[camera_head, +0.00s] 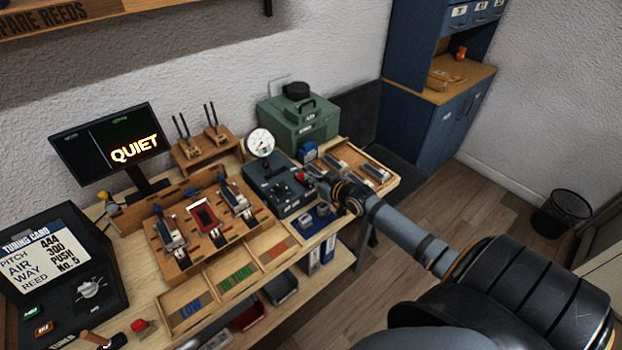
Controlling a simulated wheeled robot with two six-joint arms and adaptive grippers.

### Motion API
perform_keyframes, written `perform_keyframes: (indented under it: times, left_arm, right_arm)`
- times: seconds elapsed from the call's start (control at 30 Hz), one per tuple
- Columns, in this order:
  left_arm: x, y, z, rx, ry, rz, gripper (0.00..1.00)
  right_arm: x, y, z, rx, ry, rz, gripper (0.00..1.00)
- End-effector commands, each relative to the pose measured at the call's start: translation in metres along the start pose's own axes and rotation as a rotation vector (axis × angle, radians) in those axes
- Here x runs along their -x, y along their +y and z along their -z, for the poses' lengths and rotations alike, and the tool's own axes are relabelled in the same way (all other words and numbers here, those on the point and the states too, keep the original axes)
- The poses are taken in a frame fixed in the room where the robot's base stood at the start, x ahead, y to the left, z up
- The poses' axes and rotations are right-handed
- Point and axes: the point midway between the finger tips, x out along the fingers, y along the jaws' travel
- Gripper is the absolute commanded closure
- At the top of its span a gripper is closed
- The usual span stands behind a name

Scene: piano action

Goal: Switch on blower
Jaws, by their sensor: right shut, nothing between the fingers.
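A dark control box (275,193) with small knobs stands on the bench, with a round white gauge (260,141) behind it. A red knob or switch (301,176) shows at its right side. A green metal case (300,130) with a black cap on top stands behind it; I cannot tell which of these is the blower. My right gripper (312,178) is shut and empty, with its tips beside the red knob; whether they touch it is too small to tell. My left gripper is not in view.
A wooden rack (183,262) holding several reed units stands left of the control box. A screen (105,146) reads "QUIET". A wooden tray (384,184) with grey blocks lies at the right, close to my right wrist. Labelled bins line the bench front.

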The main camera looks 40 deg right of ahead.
Motion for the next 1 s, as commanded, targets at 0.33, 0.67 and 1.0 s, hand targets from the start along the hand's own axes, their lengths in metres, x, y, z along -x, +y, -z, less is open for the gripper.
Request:
perform_keyframes:
  times: [0.33,0.67,1.0]
  left_arm:
    - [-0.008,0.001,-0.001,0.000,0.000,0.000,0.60]
    - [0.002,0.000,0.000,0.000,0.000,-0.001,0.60]
    - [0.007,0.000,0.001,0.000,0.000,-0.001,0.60]
  right_arm:
    - [-0.002,0.000,-0.009,0.000,-0.002,0.000,1.00]
    - [0.002,0.000,0.001,0.000,-0.001,0.000,1.00]
    - [0.003,0.000,0.006,0.000,0.000,0.000,1.00]
